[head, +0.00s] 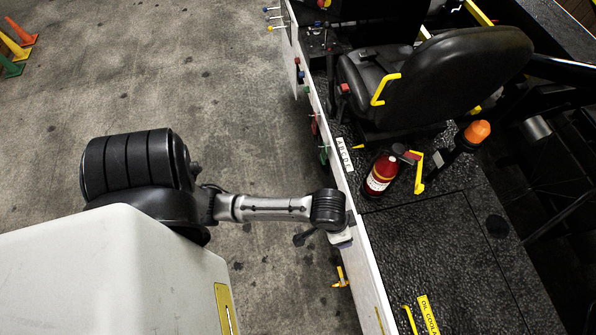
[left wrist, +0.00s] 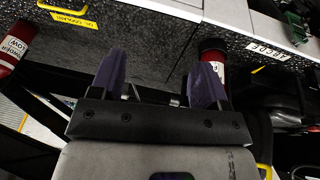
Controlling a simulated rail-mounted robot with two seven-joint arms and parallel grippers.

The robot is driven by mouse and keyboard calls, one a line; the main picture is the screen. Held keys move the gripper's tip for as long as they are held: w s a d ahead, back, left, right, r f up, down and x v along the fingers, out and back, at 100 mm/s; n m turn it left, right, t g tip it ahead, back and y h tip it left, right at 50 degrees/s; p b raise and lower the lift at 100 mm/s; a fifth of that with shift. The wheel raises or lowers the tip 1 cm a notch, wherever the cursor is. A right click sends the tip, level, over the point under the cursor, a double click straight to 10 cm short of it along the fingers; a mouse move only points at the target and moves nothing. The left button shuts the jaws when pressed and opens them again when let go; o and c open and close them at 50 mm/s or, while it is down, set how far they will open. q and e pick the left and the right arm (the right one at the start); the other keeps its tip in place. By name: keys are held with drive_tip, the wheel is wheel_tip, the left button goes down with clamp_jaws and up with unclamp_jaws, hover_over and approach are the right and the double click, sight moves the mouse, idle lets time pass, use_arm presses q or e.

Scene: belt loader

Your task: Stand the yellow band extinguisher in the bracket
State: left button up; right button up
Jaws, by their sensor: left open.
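A red extinguisher (head: 381,173) with a dark top and a pale label stands on the black loader deck in the head view. In the left wrist view a red extinguisher (left wrist: 212,54) shows behind the right finger, partly hidden. Another red extinguisher (left wrist: 10,50) with a white label is cut off at the left edge. I cannot tell which has a yellow band. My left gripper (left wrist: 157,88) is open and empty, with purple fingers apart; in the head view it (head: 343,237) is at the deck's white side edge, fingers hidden. I cannot make out the bracket for certain.
A yellow bent bar (head: 418,172) and an orange beacon (head: 477,131) stand right of the extinguisher. A black seat (head: 440,85) is behind it. The deck is bare in front, up to a yellow label (head: 428,315).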

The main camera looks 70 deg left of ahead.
use_arm(q)
drive_tip(key=s+a+r+m+y, duration=0.1)
drive_tip(key=s+a, duration=0.2)
drive_tip(key=s, duration=0.8)
drive_tip(key=shift+r+t, duration=0.3)
drive_tip(key=shift+w, duration=0.1)
idle(0.4)
